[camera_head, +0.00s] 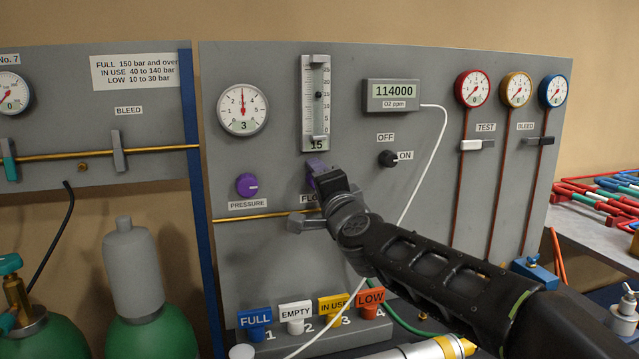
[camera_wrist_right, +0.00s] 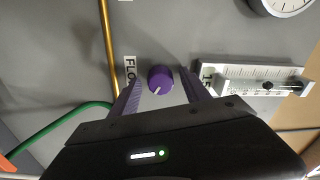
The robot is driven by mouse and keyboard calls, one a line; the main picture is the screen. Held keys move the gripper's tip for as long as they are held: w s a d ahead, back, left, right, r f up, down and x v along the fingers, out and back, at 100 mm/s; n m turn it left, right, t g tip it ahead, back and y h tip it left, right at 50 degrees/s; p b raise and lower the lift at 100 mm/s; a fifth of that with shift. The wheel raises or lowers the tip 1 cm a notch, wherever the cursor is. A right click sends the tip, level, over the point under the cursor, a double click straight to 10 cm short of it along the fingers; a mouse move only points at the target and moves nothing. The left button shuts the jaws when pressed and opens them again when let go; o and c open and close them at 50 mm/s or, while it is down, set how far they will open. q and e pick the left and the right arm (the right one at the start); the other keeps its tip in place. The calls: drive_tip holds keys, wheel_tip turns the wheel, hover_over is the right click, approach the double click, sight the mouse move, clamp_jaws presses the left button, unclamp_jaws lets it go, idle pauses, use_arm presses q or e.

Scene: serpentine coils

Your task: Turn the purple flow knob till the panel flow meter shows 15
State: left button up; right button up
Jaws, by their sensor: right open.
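The purple flow knob (camera_wrist_right: 160,78) shows in the right wrist view, with a white pointer line on its face. My right gripper (camera_wrist_right: 158,92) is open, with one finger on each side of the knob; I cannot tell whether either touches it. In the head view my right gripper (camera_head: 318,176) hides most of the knob and part of its label. The panel flow meter (camera_head: 306,75) stands right above, a vertical scale with a dark float and a readout of 15 below. It also shows in the wrist view (camera_wrist_right: 235,72). My left gripper is not in view.
A purple pressure knob (camera_head: 246,184) sits left of my gripper, under a gauge (camera_head: 242,109) reading 3. An ON/OFF switch (camera_head: 388,158) and a white tube (camera_head: 433,150) are to the right. A brass pipe (camera_head: 250,217) with a grey lever runs below.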

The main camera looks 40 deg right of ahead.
drive_tip(key=shift+s, duration=0.1)
drive_tip(key=v, duration=0.7)
drive_tip(key=shift+s+a+p, duration=0.15)
drive_tip(key=shift+s+p, duration=0.15)
